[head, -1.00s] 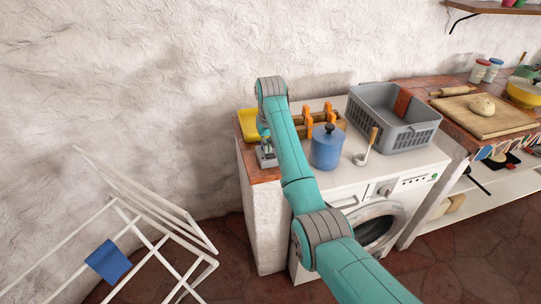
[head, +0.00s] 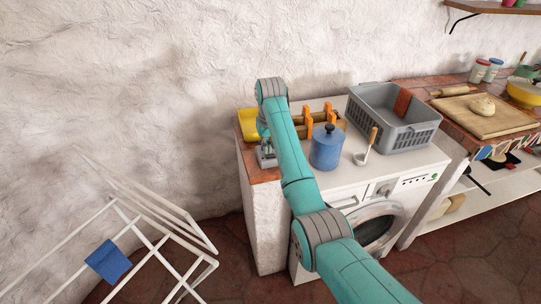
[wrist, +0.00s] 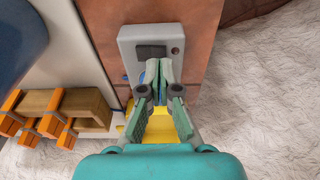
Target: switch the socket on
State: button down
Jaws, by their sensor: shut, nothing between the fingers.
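The socket (wrist: 152,45) is a grey block on the brown tiled strip of the counter, with a dark rocker switch (wrist: 151,52) and a small dark reddish round spot beside it. In the head view the socket (head: 266,160) sits at the counter's left end, partly hidden by my gripper. My gripper (wrist: 153,77) is shut and empty. Its fingertips are over the socket, just below the rocker in the wrist view. I cannot tell whether they touch it. The lower part of the socket is hidden behind the fingers.
A blue lidded pot (head: 326,150), a ladle (head: 365,152) and a grey basket (head: 395,120) stand right of my arm. A wooden holder with orange-handled things (wrist: 62,112) and a yellow item (head: 248,125) are close by. A white drying rack (head: 150,225) stands at left.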

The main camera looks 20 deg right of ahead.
aim_at(268, 156)
jog(key=shift+f, duration=0.9)
dwell(0.5)
jog(key=shift+r, duration=3.5)
